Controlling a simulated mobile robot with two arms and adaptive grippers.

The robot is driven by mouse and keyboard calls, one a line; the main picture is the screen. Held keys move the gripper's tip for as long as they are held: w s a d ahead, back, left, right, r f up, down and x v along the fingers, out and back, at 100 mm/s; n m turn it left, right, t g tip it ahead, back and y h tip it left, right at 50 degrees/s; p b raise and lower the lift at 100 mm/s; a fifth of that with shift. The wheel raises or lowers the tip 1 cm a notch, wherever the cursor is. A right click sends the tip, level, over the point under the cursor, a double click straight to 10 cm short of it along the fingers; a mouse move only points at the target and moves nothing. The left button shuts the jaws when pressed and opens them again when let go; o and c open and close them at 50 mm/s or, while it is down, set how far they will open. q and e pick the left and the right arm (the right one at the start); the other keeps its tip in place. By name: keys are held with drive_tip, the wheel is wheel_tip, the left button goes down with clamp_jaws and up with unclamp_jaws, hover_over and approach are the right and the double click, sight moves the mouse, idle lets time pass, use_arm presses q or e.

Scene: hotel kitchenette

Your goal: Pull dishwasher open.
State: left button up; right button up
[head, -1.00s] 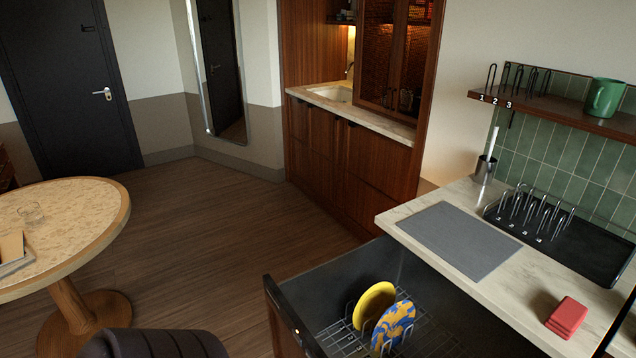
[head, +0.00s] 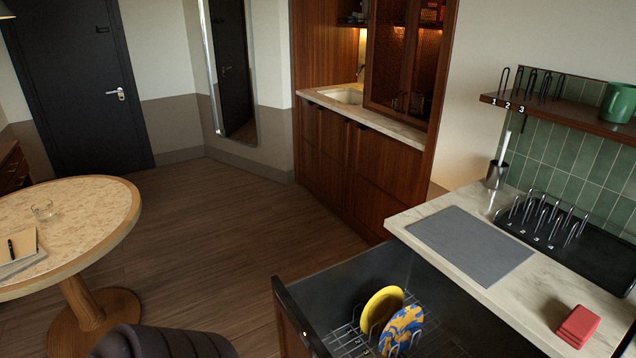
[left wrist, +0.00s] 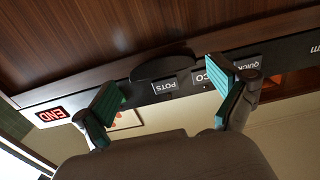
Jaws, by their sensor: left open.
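The dishwasher (head: 291,318) is a drawer under the counter and stands pulled out. Its dark inside shows, with a wire rack (head: 349,338) holding a yellow plate (head: 381,308) and a blue-and-yellow patterned plate (head: 402,330). The left wrist view shows the drawer's wooden front (left wrist: 120,40) and its black control strip (left wrist: 185,84), with labels such as END and POTS. A dark rounded piece on the strip, perhaps the handle (left wrist: 165,65), lies beyond my left gripper (left wrist: 170,92). That gripper is open, its teal-padded fingers apart near the strip; contact cannot be told. My right gripper is not in view.
The counter (head: 500,291) above holds a grey mat (head: 470,246), a black tray (head: 600,262) with a wire rack, and red squares (head: 578,325). A round table (head: 105,225) stands left. A dark rounded shape (head: 165,343) is at the bottom edge. Floor between is clear.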

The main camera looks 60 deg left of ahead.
use_arm(q)
drive_tip(key=s, duration=0.8)
drive_tip(key=shift+s+a, duration=0.2)
drive_tip(key=shift+a, duration=0.15)
